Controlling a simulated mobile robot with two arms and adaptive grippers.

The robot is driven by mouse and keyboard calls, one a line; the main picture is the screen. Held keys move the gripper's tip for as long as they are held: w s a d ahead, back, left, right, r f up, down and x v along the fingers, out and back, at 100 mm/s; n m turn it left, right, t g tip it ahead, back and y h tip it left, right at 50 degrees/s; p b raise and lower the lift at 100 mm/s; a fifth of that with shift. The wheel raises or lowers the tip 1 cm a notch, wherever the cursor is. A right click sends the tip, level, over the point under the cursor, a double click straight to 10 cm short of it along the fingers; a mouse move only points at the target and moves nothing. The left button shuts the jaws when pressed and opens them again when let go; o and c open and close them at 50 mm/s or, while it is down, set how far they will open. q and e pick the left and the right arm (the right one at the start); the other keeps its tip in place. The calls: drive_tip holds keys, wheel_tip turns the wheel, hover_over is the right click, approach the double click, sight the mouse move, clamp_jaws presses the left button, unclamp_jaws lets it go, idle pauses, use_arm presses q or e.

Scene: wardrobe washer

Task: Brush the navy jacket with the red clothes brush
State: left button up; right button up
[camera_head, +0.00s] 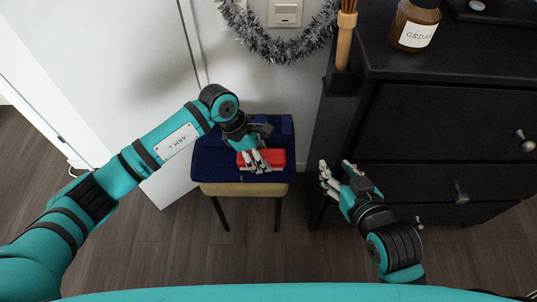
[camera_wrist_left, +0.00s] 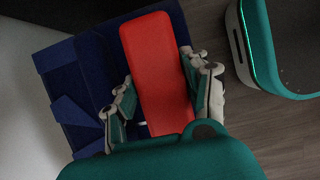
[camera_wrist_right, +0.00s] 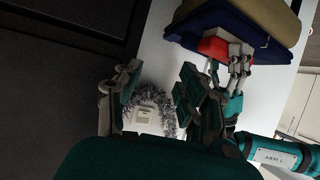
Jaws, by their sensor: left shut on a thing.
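The navy jacket (camera_head: 210,165) lies folded on a stool with a tan seat and dark legs; it also shows in the left wrist view (camera_wrist_left: 92,60). The red clothes brush (camera_head: 275,158) is on the jacket near its front edge, and in the left wrist view its red back (camera_wrist_left: 158,70) lies between my fingers. My left gripper (camera_head: 262,165) is shut on the brush from above. Whether the brush touches the cloth is hard to tell. My right gripper (camera_head: 337,172) is open and empty, right of the stool, with its fingertips apart in the right wrist view (camera_wrist_right: 160,85).
A black dresser (camera_head: 430,125) with round knobs stands at the right, close to my right gripper. A brown bottle (camera_head: 415,25) stands on it. A wooden-handled item (camera_head: 345,40) is in a holder at its side. A silver tinsel garland (camera_head: 275,45) hangs on the wall. The floor before the stool is clear.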

sight(234, 164)
use_arm(q)
drive_tip(key=shift+a, duration=1.35)
use_arm(e)
drive_tip(key=shift+s+f, duration=0.2)
drive_tip(key=shift+f, duration=0.05)
use_arm(q)
drive_tip(key=a, duration=0.4)
drive_tip(key=shift+w+a, duration=0.1)
drive_tip(key=shift+w, duration=0.05)
drive_tip(key=shift+a, duration=0.3)
use_arm(e)
drive_tip(key=shift+w+a+r, duration=0.1)
drive_tip(key=shift+w+r, duration=0.25)
drive_tip(key=shift+r, duration=0.15)
drive_tip(key=shift+w+r+t, duration=0.15)
drive_tip(key=shift+r+t, duration=0.1)
drive_tip(key=shift+t, duration=0.05)
